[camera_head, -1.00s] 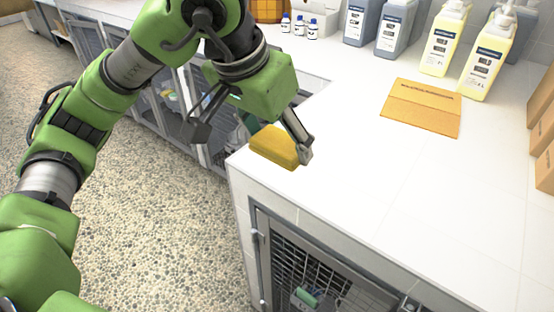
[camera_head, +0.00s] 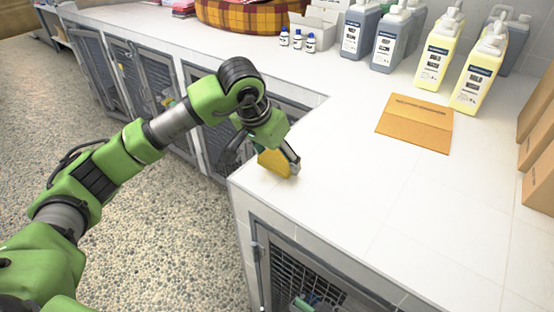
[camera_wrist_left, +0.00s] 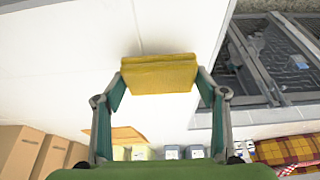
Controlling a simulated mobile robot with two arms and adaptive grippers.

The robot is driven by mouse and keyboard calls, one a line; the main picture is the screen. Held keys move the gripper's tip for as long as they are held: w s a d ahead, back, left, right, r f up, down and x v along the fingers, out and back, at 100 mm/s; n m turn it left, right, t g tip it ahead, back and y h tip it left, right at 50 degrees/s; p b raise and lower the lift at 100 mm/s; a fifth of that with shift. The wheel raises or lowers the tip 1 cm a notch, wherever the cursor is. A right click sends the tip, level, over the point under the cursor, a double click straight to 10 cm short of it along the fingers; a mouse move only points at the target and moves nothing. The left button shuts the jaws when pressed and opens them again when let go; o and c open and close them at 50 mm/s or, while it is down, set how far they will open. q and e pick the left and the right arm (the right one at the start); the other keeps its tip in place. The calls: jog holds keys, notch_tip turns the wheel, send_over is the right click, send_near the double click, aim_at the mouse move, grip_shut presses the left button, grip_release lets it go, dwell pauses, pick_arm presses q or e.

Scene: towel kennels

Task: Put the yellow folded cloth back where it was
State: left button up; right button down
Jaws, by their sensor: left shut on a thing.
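The yellow folded cloth (camera_head: 272,163) is at the inner corner edge of the white counter in the head view, tilted. My left gripper (camera_head: 270,158) is shut on it, with one finger showing on its right side. In the left wrist view the cloth (camera_wrist_left: 159,74) spans between the two fingertips of my left gripper (camera_wrist_left: 160,80). Part of the cloth is hidden by the gripper in the head view. I cannot tell if the cloth touches the counter. My right gripper is not in view.
The white counter (camera_head: 340,200) has free room in its middle. A flat brown envelope (camera_head: 415,123) lies there, with yellow bottles (camera_head: 440,55), grey bottles (camera_head: 358,30) and small vials (camera_head: 297,40) behind. Cardboard boxes (camera_head: 540,130) stand at the right. Caged kennels (camera_head: 290,275) are below the counter.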

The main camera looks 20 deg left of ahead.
pick_arm(q)
jog(key=shift+f+p, duration=0.4)
jog(key=shift+f, duration=0.6)
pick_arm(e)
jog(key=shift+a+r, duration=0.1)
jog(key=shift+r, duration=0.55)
pick_arm(q)
jog(key=shift+f+b, duration=0.2)
jog(key=shift+b, duration=0.1)
jog(key=o, duration=1)
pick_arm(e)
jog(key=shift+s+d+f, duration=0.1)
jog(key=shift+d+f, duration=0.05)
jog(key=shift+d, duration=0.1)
pick_arm(q)
jog(key=shift+r, duration=0.2)
